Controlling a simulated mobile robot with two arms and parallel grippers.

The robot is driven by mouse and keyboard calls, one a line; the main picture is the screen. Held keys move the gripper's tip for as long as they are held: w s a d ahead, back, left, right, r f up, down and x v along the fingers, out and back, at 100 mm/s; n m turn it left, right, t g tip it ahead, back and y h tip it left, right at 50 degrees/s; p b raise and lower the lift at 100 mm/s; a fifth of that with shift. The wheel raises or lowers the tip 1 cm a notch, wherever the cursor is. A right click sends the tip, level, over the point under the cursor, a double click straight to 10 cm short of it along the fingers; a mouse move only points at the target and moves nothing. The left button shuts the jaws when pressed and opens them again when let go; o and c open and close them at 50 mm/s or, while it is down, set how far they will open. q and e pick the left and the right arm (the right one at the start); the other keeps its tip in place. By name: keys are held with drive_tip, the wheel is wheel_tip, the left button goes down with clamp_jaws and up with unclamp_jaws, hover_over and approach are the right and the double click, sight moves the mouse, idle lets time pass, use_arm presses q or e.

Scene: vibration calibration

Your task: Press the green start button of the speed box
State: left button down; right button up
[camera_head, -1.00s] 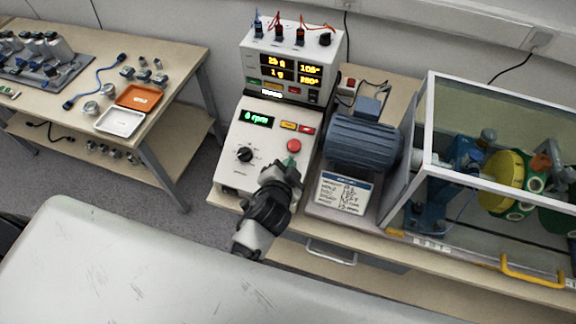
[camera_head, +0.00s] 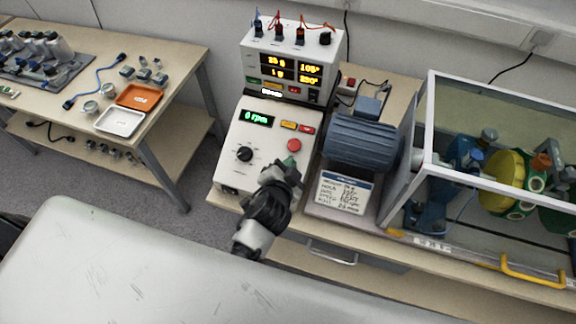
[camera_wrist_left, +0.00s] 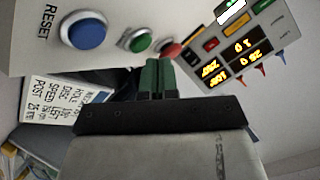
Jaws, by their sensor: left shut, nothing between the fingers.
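The speed box (camera_head: 232,173) is a pale box with a sloped front, a green display reading 0 rpm, a black knob (camera_head: 244,154) and a red button (camera_head: 294,145). My left gripper (camera_head: 290,161) is shut and empty, its green fingertips at the front panel just below the red button. In the head view the gripper hides the green start button. In the left wrist view the green button (camera_wrist_left: 140,40) shows between the blue RESET button (camera_wrist_left: 84,30) and the red button (camera_wrist_left: 170,50). The fingers (camera_wrist_left: 158,72) point close beside it; contact is not clear. The right gripper is out of view.
A meter box (camera_head: 292,55) with lit displays and cables stands behind the speed box. A blue motor (camera_head: 362,142), a label card (camera_head: 343,193) and a framed clear enclosure (camera_head: 432,110) stand to the right. A side table (camera_head: 176,75) holds trays and parts at left.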

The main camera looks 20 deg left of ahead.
use_arm(q)
drive_tip(key=shift+w+f, duration=0.1)
drive_tip(key=shift+f, duration=0.15)
drive_tip(key=shift+w+f+b, duration=0.15)
drive_tip(key=shift+f+b, duration=0.2)
idle(0.6)
drive_tip(key=shift+r, duration=0.1)
drive_tip(key=shift+s+r+p, duration=0.35)
drive_tip(key=shift+r+p, duration=0.25)
drive_tip(key=shift+p, duration=0.15)
drive_tip(key=shift+r, duration=0.1)
drive_tip(key=r+p, duration=0.1)
drive_tip(key=s+r+p, duration=0.1)
drive_tip(key=r+p, duration=0.1)
drive_tip(key=s+r+p, duration=0.1)
drive_tip(key=shift+r, duration=0.2)
idle(0.5)
idle(0.4)
